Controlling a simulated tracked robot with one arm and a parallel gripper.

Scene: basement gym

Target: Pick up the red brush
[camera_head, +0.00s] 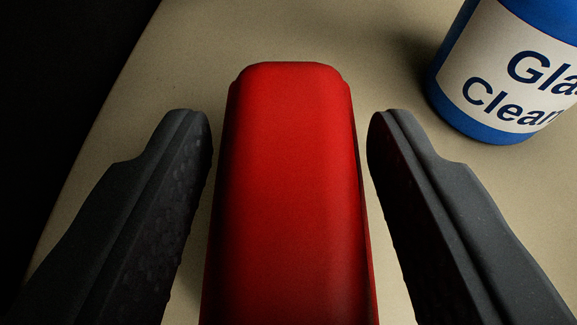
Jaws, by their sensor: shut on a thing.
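The red brush (290,200) shows as a long red block with rounded edges in the middle of the head camera view. It runs from the lower edge up toward the far side of the pale surface. My gripper (289,118) has one dark, textured finger on each side of the brush and is shut on it. Strips of the pale surface show between the fingertips and the brush's sides. The near end of the brush is cut off by the lower edge, and its underside is hidden.
A blue bottle (480,128) with a white label reading "Gla… Clean…" stands at the upper right, beyond my right finger. The pale tabletop (200,60) is clear at the upper left. Its left edge drops off to darkness.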

